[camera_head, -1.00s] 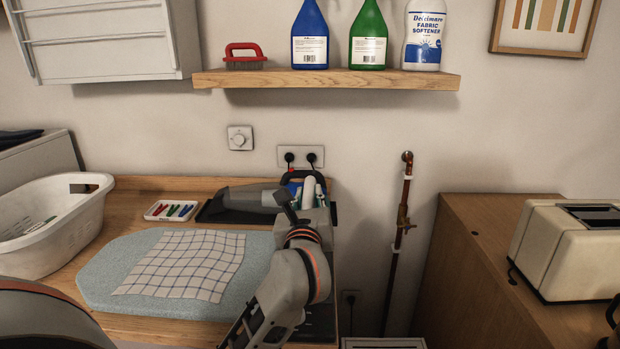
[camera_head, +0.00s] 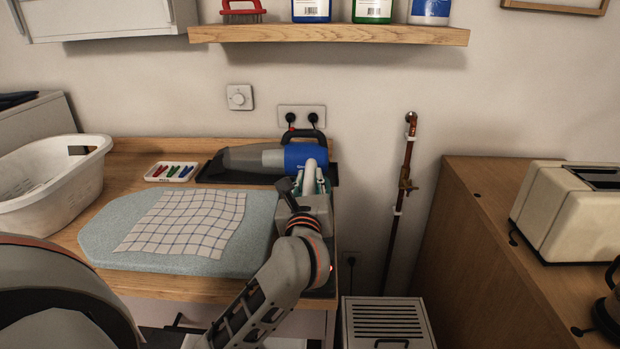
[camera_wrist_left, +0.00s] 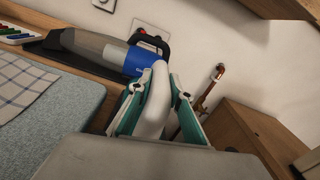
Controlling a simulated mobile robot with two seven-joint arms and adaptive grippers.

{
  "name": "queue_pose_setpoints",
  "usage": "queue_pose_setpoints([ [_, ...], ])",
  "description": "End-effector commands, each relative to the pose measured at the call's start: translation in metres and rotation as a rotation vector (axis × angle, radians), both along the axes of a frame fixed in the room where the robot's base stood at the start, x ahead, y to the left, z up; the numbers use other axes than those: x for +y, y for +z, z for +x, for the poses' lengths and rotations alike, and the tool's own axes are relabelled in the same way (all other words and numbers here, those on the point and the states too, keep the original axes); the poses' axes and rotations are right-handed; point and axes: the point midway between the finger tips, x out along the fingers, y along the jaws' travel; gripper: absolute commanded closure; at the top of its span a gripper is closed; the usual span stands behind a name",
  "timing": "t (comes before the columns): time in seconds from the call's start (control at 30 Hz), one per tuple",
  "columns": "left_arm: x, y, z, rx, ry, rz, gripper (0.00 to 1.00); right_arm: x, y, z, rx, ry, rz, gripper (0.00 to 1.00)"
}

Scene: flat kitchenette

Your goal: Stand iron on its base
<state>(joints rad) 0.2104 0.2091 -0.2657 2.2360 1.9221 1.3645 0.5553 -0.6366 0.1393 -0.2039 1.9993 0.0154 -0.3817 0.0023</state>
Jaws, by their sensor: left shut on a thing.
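My left gripper (camera_head: 312,188) reaches over the right end of the counter, beyond the ironing pad's right edge. In the left wrist view its two teal-edged fingers (camera_wrist_left: 158,105) are closed on either side of a smooth white part, which I take to be the iron (camera_wrist_left: 155,98). Only this pale part shows between the fingers; the rest is hidden by the gripper, so I cannot tell whether the iron stands or rests on anything. The blue ironing pad (camera_head: 105,235) lies on the counter with a checked cloth (camera_head: 188,222) on it. My right gripper is not in view.
A blue and grey handheld vacuum (camera_head: 298,156) lies in a dark tray just behind the gripper. A tray of coloured pegs (camera_head: 170,171) and a white basket (camera_head: 75,185) are to the left. A shelf (camera_head: 330,35) hangs above. A toaster (camera_head: 570,210) stands right, beyond a gap.

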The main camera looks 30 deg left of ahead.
Motion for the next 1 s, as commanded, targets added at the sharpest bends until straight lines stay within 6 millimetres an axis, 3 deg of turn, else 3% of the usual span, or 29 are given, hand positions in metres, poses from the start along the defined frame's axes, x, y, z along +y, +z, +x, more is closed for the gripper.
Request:
queue_pose_setpoints([
  [0.1,0.000,0.001,0.000,-0.007,0.001,0.004,1.00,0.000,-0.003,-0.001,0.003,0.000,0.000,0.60],
  [0.13,0.000,-0.002,0.000,0.000,0.000,0.000,0.76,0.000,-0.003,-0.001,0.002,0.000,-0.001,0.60],
  [0.2,0.000,-0.002,0.000,0.000,0.000,0.000,0.64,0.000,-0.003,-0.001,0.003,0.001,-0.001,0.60],
  [0.63,-0.002,0.001,-0.003,0.000,-0.001,-0.001,0.64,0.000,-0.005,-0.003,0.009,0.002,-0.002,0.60],
  [1.0,-0.037,-0.001,-0.062,0.002,-0.003,-0.004,0.64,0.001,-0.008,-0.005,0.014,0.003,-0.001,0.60],
])
